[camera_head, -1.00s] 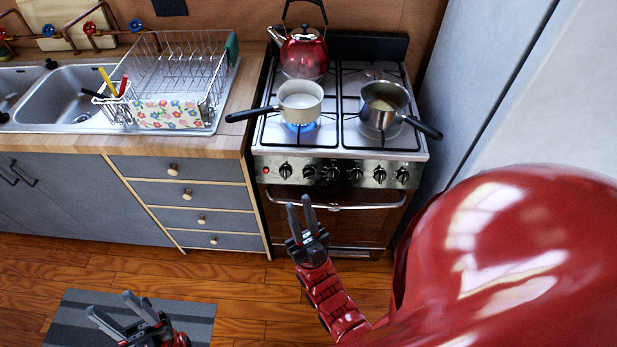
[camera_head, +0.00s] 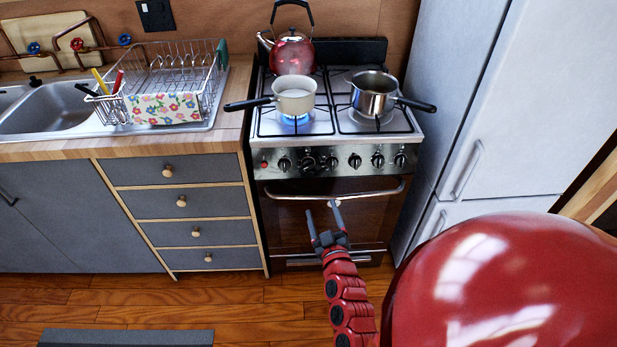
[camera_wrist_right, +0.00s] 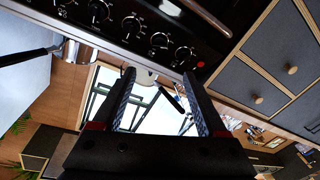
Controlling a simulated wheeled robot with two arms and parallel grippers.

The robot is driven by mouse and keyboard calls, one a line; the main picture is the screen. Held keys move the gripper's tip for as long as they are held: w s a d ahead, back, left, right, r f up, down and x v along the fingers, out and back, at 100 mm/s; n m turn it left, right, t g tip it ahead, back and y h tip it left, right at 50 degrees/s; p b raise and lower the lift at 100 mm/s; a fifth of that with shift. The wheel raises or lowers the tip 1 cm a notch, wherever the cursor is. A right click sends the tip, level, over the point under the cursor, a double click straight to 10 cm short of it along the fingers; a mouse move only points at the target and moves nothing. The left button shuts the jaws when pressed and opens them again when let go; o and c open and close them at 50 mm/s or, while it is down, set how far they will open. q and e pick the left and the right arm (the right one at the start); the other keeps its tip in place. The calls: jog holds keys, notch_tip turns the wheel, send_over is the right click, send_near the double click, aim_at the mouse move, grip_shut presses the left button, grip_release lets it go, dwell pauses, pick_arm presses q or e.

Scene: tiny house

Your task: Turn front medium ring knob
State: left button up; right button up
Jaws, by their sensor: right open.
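The stove (camera_head: 388,146) has a row of several black knobs (camera_head: 331,163) along its steel front panel. The same knobs (camera_wrist_right: 159,40) show along the top of the right wrist view. I cannot tell which one is the front medium ring knob. A blue flame (camera_head: 295,122) burns under the cream pot (camera_head: 294,97) on the left front ring. My right gripper (camera_head: 322,208) is open and empty in front of the oven door, below the knob row in the picture and apart from it. Its fingers (camera_wrist_right: 159,76) are spread in the wrist view. My left gripper is out of view.
A steel pot (camera_head: 373,97) stands on the right of the hob and a red kettle (camera_head: 291,54) at the back. Pot handles stick out both sides. The oven handle (camera_head: 336,192) runs below the knobs. Drawers (camera_head: 190,204) stand left, a fridge (camera_head: 480,120) right.

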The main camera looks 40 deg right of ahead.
aim_at(309, 168)
jog(key=x, duration=1.6)
jog(key=shift+w+d, duration=0.15)
jog(key=shift+w, duration=0.15)
jog(key=shift+c, duration=0.3)
grip_shut()
